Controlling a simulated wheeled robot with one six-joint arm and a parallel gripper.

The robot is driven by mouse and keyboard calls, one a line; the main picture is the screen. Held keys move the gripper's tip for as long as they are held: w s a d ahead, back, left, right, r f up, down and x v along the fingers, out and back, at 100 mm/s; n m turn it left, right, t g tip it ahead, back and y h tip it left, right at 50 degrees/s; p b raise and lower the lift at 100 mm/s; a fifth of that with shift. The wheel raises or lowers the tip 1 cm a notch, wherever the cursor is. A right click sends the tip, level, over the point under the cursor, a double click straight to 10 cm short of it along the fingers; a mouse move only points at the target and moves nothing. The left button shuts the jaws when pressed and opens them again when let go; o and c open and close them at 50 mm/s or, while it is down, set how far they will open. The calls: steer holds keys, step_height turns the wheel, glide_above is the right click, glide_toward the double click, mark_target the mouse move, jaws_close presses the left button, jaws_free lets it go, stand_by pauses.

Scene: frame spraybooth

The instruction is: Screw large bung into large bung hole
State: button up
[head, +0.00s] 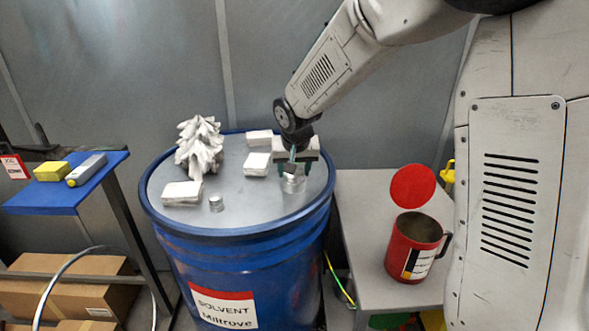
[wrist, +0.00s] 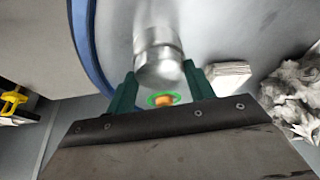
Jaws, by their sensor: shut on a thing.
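A blue solvent drum (head: 238,232) stands in the middle of the head view, with a grey metal lid (head: 235,213). My gripper (head: 293,172) is over the right part of the lid, pointing down. In the wrist view its green fingers (wrist: 160,78) are on either side of a silver cylindrical piece, which appears to be the large bung (wrist: 158,62). The silver piece also shows below the fingers in the head view (head: 293,186). It is at or just above the lid; I cannot tell whether it sits in a hole. The large bung hole is not visible.
White folded cloths (head: 182,193) and a crumpled white heap (head: 200,147) lie on the lid, with a small silver cap (head: 216,203). A red can (head: 412,246) stands on the grey bench at right. A blue shelf (head: 68,188) is at left.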

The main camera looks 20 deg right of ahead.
steer(key=m+h, duration=0.1)
steer(key=m, duration=0.3)
steer(key=shift+w+a+g, duration=0.1)
steer(key=shift+a+g, duration=0.05)
steer(key=shift+g, duration=0.15)
steer(key=o, duration=0.7)
steer(key=n, duration=0.2)
steer(key=shift+n+y, duration=0.3)
steer(key=shift+n, duration=0.1)
steer(key=n, duration=0.1)
steer(key=n+y, duration=0.1)
steer(key=n, duration=0.2)
steer(key=shift+d+t+y, duration=0.3)
steer(key=shift+t, duration=0.1)
steer(key=shift+d+n+y, duration=0.15)
steer(key=shift+n+y, duration=0.65)
steer(key=shift+n, duration=1.2)
steer(key=n+y, duration=0.1)
steer(key=n, duration=0.2)
steer(key=shift+g, duration=0.4)
